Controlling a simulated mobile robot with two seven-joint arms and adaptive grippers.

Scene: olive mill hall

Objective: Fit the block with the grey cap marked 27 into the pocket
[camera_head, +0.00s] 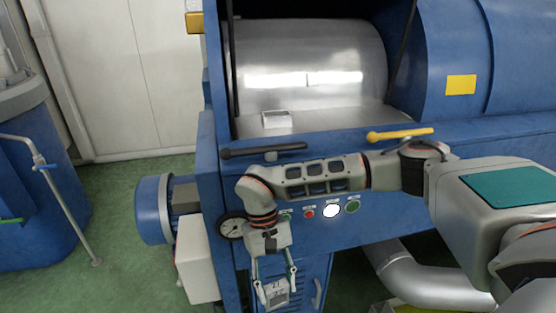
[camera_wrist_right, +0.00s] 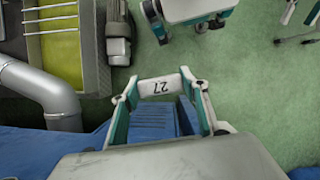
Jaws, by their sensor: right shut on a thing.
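The block with the grey cap marked 27 (camera_head: 277,289) is between the fingers of my right gripper (camera_head: 275,282), low in front of the blue machine in the head view. In the right wrist view the cap (camera_wrist_right: 160,86) shows its number upside down, with a finger of my right gripper (camera_wrist_right: 161,92) on each side. The gripper is shut on the block and points downward. A small pale box-like piece (camera_head: 277,119) lies on the metal ledge of the machine opening; I cannot tell whether it is the pocket. My left gripper is not in view.
The blue machine (camera_head: 222,185) has a black handle (camera_head: 262,150), a yellow handle (camera_head: 400,134) and a row of buttons (camera_head: 331,211) near my right arm. A silver pipe (camera_head: 425,280) runs low at the right. Green floor (camera_head: 115,215) is open at the left.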

